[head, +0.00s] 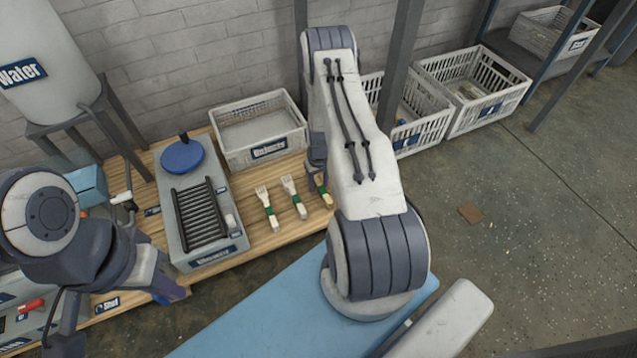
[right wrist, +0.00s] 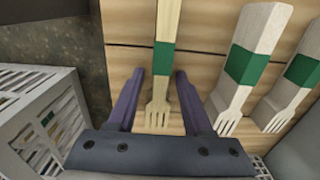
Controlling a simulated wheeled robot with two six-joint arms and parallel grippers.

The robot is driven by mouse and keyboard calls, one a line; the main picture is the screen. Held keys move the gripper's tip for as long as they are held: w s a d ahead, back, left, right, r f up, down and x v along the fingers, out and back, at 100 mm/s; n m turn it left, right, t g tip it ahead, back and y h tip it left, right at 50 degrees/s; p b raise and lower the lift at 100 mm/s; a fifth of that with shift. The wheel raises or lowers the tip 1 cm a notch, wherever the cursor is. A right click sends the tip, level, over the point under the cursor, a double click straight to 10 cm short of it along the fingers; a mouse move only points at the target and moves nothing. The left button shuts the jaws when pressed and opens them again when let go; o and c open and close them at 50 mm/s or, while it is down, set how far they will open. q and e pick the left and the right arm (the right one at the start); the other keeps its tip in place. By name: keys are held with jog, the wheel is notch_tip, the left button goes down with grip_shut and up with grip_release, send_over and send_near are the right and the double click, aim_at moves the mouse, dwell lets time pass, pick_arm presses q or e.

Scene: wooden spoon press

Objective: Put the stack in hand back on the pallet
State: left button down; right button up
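Three wooden fork stacks with green bands lie side by side on a slatted wooden surface (head: 262,241), which may be the pallet. The left stack (head: 268,208) and middle stack (head: 294,197) lie clear of my grippers. The right stack (head: 326,196) is partly behind my right arm. In the right wrist view this stack (right wrist: 164,60) lies between the fingers of my right gripper (right wrist: 158,85). The fingers are open, with a gap on each side of it. My left gripper (head: 172,292) hangs at the wooden surface's front left; its fingertips are unclear.
A grey rack unit (head: 233,243) and a labelled white bin (head: 296,139) stand by the stacks. White crates (head: 462,128) stand on the floor at right. A water tank (head: 45,50) is at far left. A blue surface (head: 265,320) is in front.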

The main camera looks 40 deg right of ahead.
aim_at(319, 183)
notch_tip(319, 183, up, 12)
jog(key=p, duration=0.7)
jog(key=w+a+r+n, duration=0.2)
jog(key=w+a+r, duration=0.2)
jog(key=a+r, duration=0.55)
jog(key=s+a+r+n, duration=0.2)
jog(key=a+r, duration=0.5)
jog(key=a, duration=0.1)
jog(key=s+a+r+n, duration=0.1)
jog(key=s+a+r, duration=0.2)
jog(key=a+r, duration=0.4)
jog(key=s+a+r+n, duration=0.2)
jog(key=s+a+r, duration=0.3)
jog(key=s, duration=0.5)
jog(key=s+a+r+n+y, duration=0.1)
jog(key=s+a+r+n, duration=0.2)
jog(key=s, duration=0.8)
notch_tip(319, 183, up, 2)
jog(key=shift+s+a+r, duration=0.15)
jog(key=shift+a, duration=0.7)
jog(key=shift+r, duration=0.1)
